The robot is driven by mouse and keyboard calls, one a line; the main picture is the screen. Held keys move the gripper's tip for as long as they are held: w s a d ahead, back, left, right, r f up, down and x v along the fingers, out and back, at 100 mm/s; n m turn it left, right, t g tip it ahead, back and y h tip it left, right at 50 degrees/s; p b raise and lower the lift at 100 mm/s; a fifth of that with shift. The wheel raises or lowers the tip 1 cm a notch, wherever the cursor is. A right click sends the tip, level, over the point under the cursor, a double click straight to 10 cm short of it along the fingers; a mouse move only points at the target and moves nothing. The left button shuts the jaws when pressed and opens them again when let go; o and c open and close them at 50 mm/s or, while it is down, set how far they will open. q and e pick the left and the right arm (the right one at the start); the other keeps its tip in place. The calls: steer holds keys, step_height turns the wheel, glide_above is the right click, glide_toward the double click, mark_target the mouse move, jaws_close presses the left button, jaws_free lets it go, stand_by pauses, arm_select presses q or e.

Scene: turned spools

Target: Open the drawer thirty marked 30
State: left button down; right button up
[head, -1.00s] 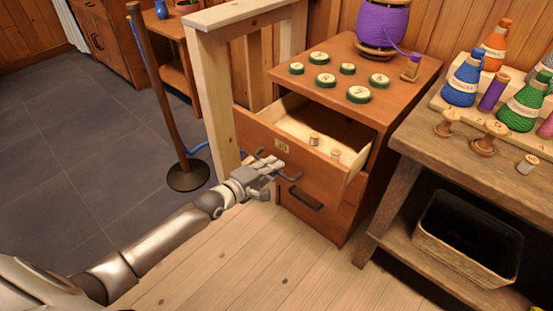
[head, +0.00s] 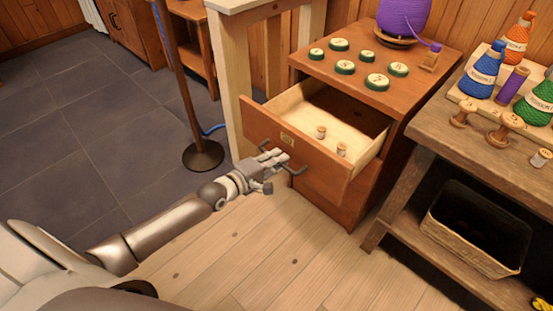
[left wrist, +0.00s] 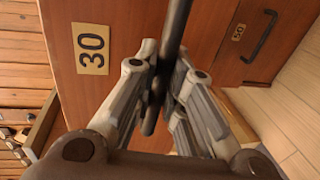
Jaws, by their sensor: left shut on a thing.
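The drawer marked 30 (head: 318,172) is pulled well out of the wooden cabinet, and its pale inside shows with two small wooden spools (head: 321,132) in it. Its label (head: 287,138) also shows in the left wrist view, where the plate (left wrist: 91,48) reads 30. My left gripper (head: 274,166) is at the drawer's front, shut on its dark handle (head: 297,171). In the left wrist view the fingers (left wrist: 160,85) close around the handle bar (left wrist: 176,28). My right gripper is not in view.
Several green-rimmed discs (head: 345,67) and a purple spool (head: 403,16) stand on the cabinet top (head: 395,100). A workbench (head: 440,125) with cones and spools is at the right, a dark-lined basket (head: 470,230) below. A post (head: 203,156) stands left. The floor in front is clear.

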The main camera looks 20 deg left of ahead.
arm_select(q)
steer(key=c, duration=1.5)
jaws_free()
steer(key=v, duration=1.2)
